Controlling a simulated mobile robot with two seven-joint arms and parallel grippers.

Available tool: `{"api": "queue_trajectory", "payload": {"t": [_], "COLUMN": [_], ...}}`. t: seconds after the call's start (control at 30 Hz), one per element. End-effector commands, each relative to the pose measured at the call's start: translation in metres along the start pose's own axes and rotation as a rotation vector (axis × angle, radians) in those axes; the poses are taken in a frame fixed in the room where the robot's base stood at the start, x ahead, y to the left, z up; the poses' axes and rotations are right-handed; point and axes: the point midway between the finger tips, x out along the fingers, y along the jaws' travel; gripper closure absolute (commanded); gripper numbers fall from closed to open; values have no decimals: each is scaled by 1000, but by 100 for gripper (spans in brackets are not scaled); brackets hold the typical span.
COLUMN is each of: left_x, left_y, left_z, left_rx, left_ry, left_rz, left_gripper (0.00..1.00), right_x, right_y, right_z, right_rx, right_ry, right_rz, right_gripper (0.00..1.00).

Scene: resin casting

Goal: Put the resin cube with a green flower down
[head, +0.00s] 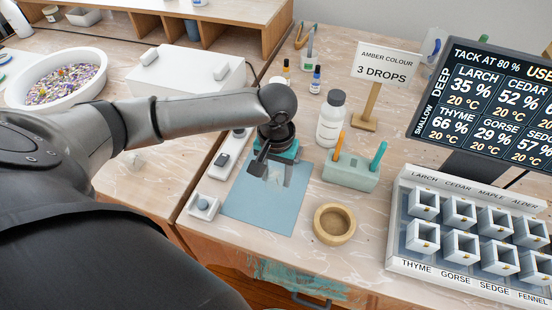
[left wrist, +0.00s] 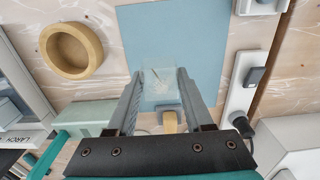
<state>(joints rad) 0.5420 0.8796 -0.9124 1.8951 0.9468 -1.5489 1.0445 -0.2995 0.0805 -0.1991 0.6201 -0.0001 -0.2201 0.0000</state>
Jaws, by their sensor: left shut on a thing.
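My left gripper (head: 265,163) is over the blue mat (head: 262,212) in the head view. In the left wrist view, its two fingers (left wrist: 160,88) are shut on a clear resin cube (left wrist: 158,82). Something pale and thin shows inside the cube, but I cannot make out a green flower. The blue mat (left wrist: 185,30) lies behind the cube in that view. I cannot tell whether the cube touches the mat. My right gripper is in neither view.
A round wooden dish (head: 334,224) stands right of the mat. A pale block with orange and teal sticks (head: 350,174) and a white bottle (head: 331,118) stand behind it. A power strip (head: 229,155) runs left of the mat. A rack of white moulds (head: 410,265) stands right.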

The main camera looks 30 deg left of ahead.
Motion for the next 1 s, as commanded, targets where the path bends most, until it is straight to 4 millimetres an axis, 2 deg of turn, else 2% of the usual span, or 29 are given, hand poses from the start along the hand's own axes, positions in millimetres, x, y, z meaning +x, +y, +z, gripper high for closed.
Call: {"api": "queue_trajectory", "payload": {"t": [0.03,0.1,0.3,0.4,0.53,0.77,0.87,1.0], "left_x": [-22,-42,-90,-107,-120,-126,-133,-152], "left_y": [0,0,0,0,0,2,9,26], "left_z": [-1,-1,-1,-1,0,0,0,3], "left_rx": [1,2,0,1,-1,3,23,78], "left_ry": [5,5,3,2,0,1,1,1], "left_rz": [1,2,1,1,0,2,10,23], "left_gripper": [100,100,100,100,100,100,100,100], "right_x": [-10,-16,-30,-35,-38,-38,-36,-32], "right_y": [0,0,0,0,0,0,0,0], "right_z": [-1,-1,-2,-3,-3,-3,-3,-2], "right_rx": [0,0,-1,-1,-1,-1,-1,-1], "right_ry": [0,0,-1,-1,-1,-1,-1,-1], "right_rz": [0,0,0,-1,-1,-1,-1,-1], "right_gripper": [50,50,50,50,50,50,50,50]}}
